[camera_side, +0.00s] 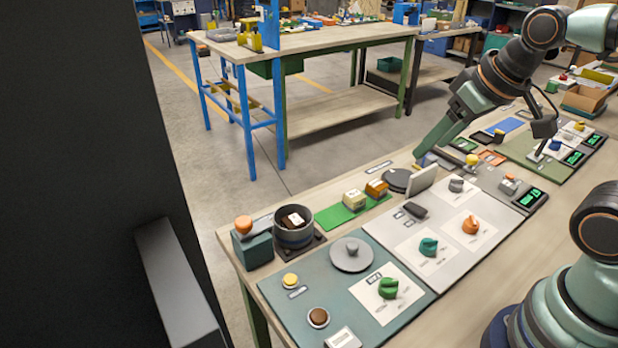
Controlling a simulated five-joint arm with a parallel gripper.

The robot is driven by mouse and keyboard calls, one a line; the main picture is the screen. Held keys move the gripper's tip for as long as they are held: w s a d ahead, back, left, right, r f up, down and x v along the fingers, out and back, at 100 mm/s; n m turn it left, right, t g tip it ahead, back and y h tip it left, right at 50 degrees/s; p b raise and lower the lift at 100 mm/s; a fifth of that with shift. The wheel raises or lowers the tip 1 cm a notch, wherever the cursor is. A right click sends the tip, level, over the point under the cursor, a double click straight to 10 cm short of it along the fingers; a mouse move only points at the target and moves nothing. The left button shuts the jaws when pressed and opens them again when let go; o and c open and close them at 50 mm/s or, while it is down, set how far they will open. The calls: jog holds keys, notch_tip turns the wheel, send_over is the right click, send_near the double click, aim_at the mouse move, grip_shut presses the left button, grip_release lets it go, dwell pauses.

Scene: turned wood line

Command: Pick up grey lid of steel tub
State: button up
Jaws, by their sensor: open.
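The grey lid (345,262), a flat round disc with a small knob on top, lies on the teal-grey panel near the left end of the bench. The steel tub (294,238) is a dark grey round pot just left of and behind the lid. It stands uncovered on a dark square base, with brown and white contents showing. My gripper (421,152) is up and to the right of both, near the bench's far edge, well apart from the lid. It points down and left, and nothing shows held in it; its fingers are hard to separate at this angle.
A teal box with an orange knob (243,224) stands left of the tub. A green mat (340,216) with small blocks, a dark disc (397,180) and an upright white plate (423,181) lie between the tub and my gripper. Green, teal and orange knobs rise from the panels.

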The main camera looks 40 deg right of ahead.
jog(key=shift+o, duration=0.3)
jog(key=m+g, duration=0.6)
jog(key=m, duration=1)
send_over(352, 245)
notch_tip(352, 245, down, 10)
notch_tip(352, 245, down, 12)
jog(key=shift+r, duration=0.1)
jog(key=shift+c, duration=0.4)
grip_shut()
